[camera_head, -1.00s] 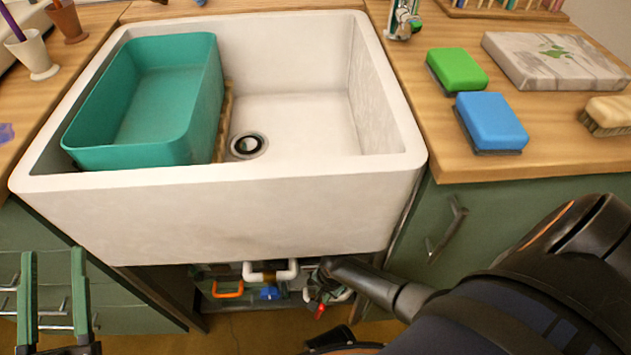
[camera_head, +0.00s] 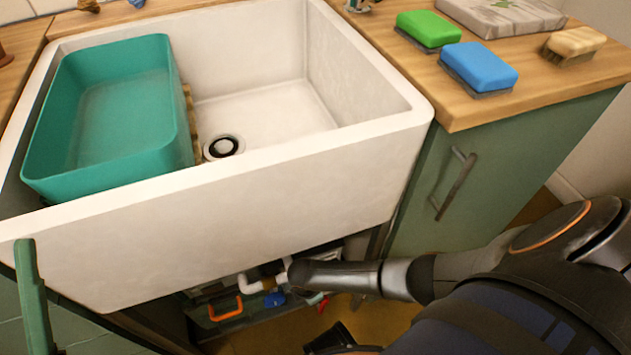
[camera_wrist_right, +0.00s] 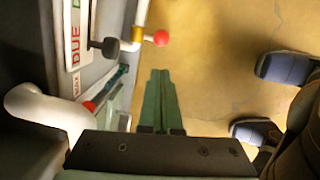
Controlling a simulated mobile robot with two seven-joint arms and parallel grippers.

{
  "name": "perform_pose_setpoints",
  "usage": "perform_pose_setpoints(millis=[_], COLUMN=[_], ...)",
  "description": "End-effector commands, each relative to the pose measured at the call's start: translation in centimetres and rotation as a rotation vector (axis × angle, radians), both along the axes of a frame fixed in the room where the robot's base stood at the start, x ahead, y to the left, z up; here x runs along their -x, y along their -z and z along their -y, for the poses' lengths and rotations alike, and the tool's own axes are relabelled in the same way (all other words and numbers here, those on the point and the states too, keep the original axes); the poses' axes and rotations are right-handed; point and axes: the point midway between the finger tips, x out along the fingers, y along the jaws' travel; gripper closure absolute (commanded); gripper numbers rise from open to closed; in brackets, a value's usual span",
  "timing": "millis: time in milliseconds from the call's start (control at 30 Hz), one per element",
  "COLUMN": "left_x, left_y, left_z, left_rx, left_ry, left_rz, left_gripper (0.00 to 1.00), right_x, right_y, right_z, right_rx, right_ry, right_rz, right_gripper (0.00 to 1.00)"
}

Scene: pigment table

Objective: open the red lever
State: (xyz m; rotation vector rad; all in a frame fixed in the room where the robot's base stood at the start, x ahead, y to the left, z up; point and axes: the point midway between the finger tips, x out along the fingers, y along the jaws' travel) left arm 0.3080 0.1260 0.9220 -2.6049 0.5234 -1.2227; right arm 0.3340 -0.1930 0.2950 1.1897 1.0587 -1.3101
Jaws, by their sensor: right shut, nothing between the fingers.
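Under the sink, the head view shows a small red part (camera_head: 322,305) beside the end of my right arm; its shape is too small to tell. In the right wrist view a red knob (camera_wrist_right: 161,38) sticks out beside a white pipe with a brass fitting. A second red part (camera_wrist_right: 90,106) lies lower left, partly behind the white pipe. I cannot tell which is the red lever. My right gripper (camera_wrist_right: 160,72) has its green fingers together, empty, just below the red knob and apart from it. My left gripper shows one green finger (camera_head: 30,290) at the left edge; the other is outside the picture.
The white sink (camera_head: 240,200) overhangs the pipes and holds a teal basin (camera_head: 110,110). An orange handle (camera_head: 225,308) and a blue part (camera_head: 274,299) sit under it. A green cabinet (camera_head: 480,190) stands right.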

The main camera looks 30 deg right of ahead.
Motion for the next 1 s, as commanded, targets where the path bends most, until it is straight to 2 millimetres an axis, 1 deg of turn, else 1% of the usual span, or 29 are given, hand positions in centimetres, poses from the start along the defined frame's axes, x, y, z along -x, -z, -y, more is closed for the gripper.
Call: perform_pose_setpoints(millis=[67, 167, 267, 400, 600, 800, 1000], left_x=[0.1, 0.1, 0.1, 0.0, -0.1, -0.2, -0.2], left_y=[0.1, 0.7, 1.9, 3.8, 6.2, 7.4, 7.6], left_z=[0.0, 0.1, 0.2, 0.3, 0.5, 0.7, 0.8], left_rx=[0.001, 0.003, 0.010, 0.025, 0.038, 0.022, 0.017], left_ry=[0.003, 0.007, 0.017, 0.037, 0.058, 0.052, 0.050], left_rz=[0.005, 0.003, -0.005, -0.020, -0.042, -0.043, -0.044], left_gripper=[0.50, 0.50, 0.50, 0.50, 0.50, 0.50, 0.50], right_x=[0.0, 0.0, 0.0, 0.0, -0.1, -0.2, -0.2], right_y=[0.2, 1.1, 2.7, 5.3, 8.3, 9.8, 10.0], right_z=[0.1, 0.2, 0.3, 0.6, 1.0, 1.3, 1.3], right_rx=[0.006, 0.008, 0.007, 0.007, 0.007, 0.006, 0.005], right_ry=[-0.038, -0.048, -0.047, -0.044, -0.044, -0.044, -0.044], right_rz=[-0.004, -0.008, -0.007, -0.007, -0.006, -0.006, -0.006], right_gripper=[1.00, 1.00, 1.00, 1.00, 1.00, 1.00, 1.00])
